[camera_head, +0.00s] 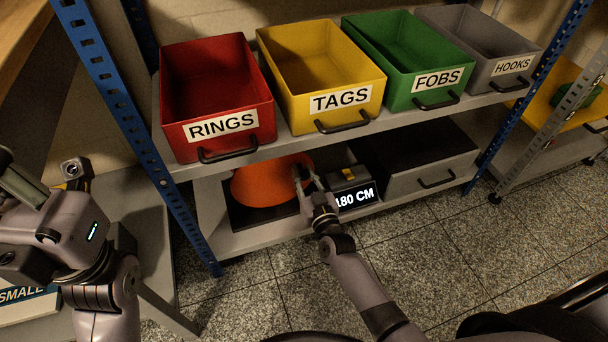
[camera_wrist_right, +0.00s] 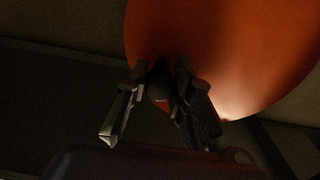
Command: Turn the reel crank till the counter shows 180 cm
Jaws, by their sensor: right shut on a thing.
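The orange reel (camera_head: 262,184) stands on the lower shelf, and its disc fills the top of the right wrist view (camera_wrist_right: 225,50). The counter (camera_head: 356,197) to its right shows 180 CM, its left edge close to my right gripper. My right gripper (camera_head: 303,178) is at the reel's right side. In the right wrist view its fingers (camera_wrist_right: 160,108) are shut around the dark crank knob (camera_wrist_right: 160,88), which is mostly hidden between them. My left arm is at the left edge of the head view, and its fingers cannot be made out clearly.
Above the reel, the upper shelf holds the red RINGS bin (camera_head: 218,95), yellow TAGS bin (camera_head: 320,75), green FOBS bin (camera_head: 408,60) and grey HOOKS bin (camera_head: 480,45). A grey drawer box (camera_head: 432,178) sits right of the counter. Blue posts (camera_head: 160,150) frame the shelves.

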